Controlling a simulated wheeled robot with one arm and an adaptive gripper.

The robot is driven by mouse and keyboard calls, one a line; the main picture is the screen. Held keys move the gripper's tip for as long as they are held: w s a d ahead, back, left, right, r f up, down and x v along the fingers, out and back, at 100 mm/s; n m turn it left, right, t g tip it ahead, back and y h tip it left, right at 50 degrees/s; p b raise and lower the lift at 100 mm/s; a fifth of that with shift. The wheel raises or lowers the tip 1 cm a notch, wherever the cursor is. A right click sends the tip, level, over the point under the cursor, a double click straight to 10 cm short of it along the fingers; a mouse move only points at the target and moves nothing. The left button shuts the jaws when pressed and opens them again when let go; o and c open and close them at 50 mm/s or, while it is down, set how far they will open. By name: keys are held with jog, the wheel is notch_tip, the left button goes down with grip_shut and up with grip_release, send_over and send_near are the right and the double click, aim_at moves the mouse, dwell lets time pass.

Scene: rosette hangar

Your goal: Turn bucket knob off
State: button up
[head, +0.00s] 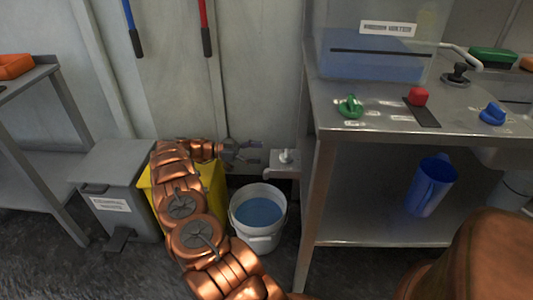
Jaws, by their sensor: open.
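A white bucket (258,236) with bluish water in it stands on the floor below a small metal bracket (281,169). A small pale knob (286,155) sits on top of this bracket, at the left side of the metal counter (370,138). It is likely the bucket knob; its exact setting is too small to tell. My gripper (254,150) is open and empty, just left of the knob and apart from it, with its fingers pointing right towards it. My copper arm reaches up from the bottom, left of the bucket.
On the counter are a green knob (350,106), a red knob (418,97), a blue knob (493,113) and a water tank (370,60). A blue jug (430,186) stands on the lower shelf. A yellow bin (215,195) and a grey bin (118,185) stand left.

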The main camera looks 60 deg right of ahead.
jog(key=shift+w+a, duration=0.25)
jog(key=shift+w, duration=0.3)
